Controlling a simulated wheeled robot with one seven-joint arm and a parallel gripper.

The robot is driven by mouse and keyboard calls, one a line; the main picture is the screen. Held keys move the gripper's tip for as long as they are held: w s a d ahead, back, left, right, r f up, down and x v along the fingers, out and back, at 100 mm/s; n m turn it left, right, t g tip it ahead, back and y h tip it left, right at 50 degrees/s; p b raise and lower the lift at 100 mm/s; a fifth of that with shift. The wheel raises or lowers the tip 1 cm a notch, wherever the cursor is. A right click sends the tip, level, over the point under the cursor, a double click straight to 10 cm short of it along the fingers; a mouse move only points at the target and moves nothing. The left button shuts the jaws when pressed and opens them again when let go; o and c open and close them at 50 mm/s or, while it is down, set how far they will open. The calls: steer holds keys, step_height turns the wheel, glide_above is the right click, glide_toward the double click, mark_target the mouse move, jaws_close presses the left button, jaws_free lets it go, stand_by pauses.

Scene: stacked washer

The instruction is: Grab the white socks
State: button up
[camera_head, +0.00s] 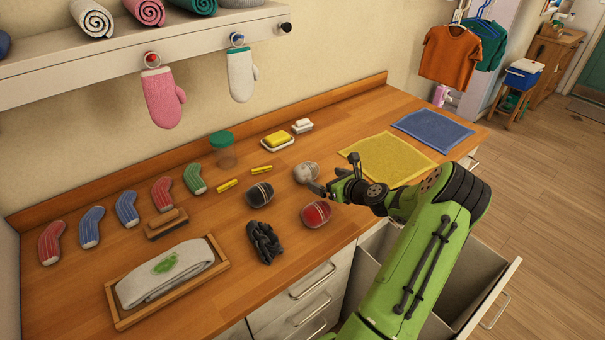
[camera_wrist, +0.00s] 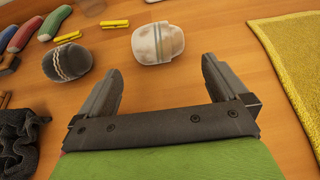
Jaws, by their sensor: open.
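The white socks (camera_head: 307,172) are a rolled, pale bundle with grey stripes on the wooden counter. My gripper (camera_head: 328,186) is at the near right side of the bundle in the head view. In the wrist view my gripper (camera_wrist: 158,75) has its two fingers spread apart with only bare counter between them. The fingers do not appear to touch the socks.
A dark striped sock bundle (camera_head: 260,194) lies left of the white one, a red bundle (camera_head: 316,213) nearer. A crumpled black cloth (camera_head: 265,242), yellow clips (camera_head: 228,185) and a yellow cloth (camera_head: 388,157) lie around. An open drawer (camera_head: 492,290) is below the counter.

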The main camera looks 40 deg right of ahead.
mark_target(313, 174)
steer(key=b+x, duration=0.1)
steer(key=x, duration=0.8)
steer(key=shift+w+a+f, duration=0.1)
steer(key=shift+w+a, duration=0.05)
steer(key=c, duration=0.7)
